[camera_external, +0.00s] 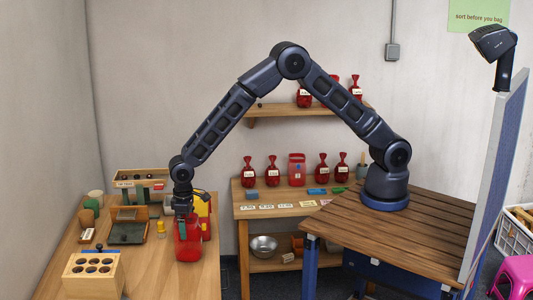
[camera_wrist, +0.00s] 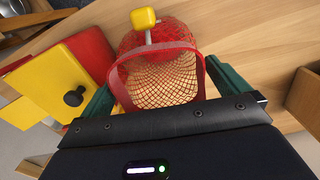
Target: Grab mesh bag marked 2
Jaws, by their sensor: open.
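A red mesh bag (camera_external: 188,246) stands on the left wooden table, directly below my gripper (camera_external: 185,222). In the wrist view, the mesh bag (camera_wrist: 185,80) shows a wide red rim, open netting and a small yellow tag (camera_wrist: 145,17) at its far side. No number can be read on it. The two green fingers of my gripper (camera_wrist: 160,88) are apart, one on each side of the bag's rim. I cannot tell whether either finger touches it.
A red and yellow device (camera_wrist: 75,65) with a black knob stands close to the left finger. A wooden block with holes (camera_external: 92,270) and a dark tray (camera_external: 128,232) are on the same table. Tied red bags (camera_external: 249,172) stand on the back bench.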

